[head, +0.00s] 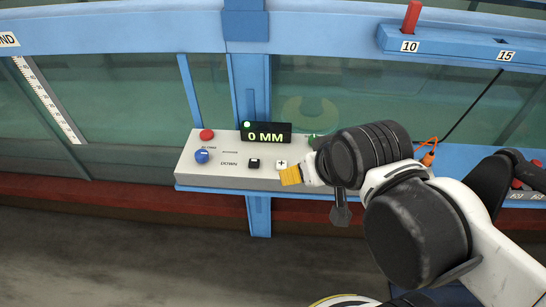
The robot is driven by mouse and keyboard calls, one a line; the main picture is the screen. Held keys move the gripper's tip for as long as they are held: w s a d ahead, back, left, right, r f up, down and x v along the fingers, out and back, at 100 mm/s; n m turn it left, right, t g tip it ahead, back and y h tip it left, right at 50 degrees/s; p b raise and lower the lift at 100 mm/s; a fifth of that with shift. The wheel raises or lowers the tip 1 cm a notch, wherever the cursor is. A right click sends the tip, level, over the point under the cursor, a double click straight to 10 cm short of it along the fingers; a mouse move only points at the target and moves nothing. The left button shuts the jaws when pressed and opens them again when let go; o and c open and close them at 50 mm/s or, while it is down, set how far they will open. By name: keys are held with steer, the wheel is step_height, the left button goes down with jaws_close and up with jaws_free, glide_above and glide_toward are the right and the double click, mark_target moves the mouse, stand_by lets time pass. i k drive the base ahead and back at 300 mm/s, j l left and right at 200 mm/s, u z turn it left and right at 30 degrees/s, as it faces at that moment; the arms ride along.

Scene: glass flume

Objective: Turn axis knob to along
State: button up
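The sloped grey control panel (225,178) sits in front of the glass. It carries a blue knob (202,156) at its left end, beside small printed labels that seem to include ALONG and DOWN. I cannot tell for certain that this is the axis knob, and its pointer direction is too small to read. My gripper (316,182) is at the panel's right part, well to the right of the blue knob and apart from it. A yellow ribbed piece, seemingly a fingertip pad, shows at its left. My wrist hides the panel's right end and most of the fingers.
A red button (206,135) sits above the blue knob. A black button (254,163) and a plus-marked button (281,163) lie nearer my gripper. A display (265,133) reads 0 MM. A green button (313,141) is partly hidden. An orange connector (428,155) with cable is right.

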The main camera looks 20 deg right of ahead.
mark_target(201, 156)
steer(key=j, duration=0.6)
steer(key=i+j+z, duration=0.1)
steer(key=j, duration=0.55)
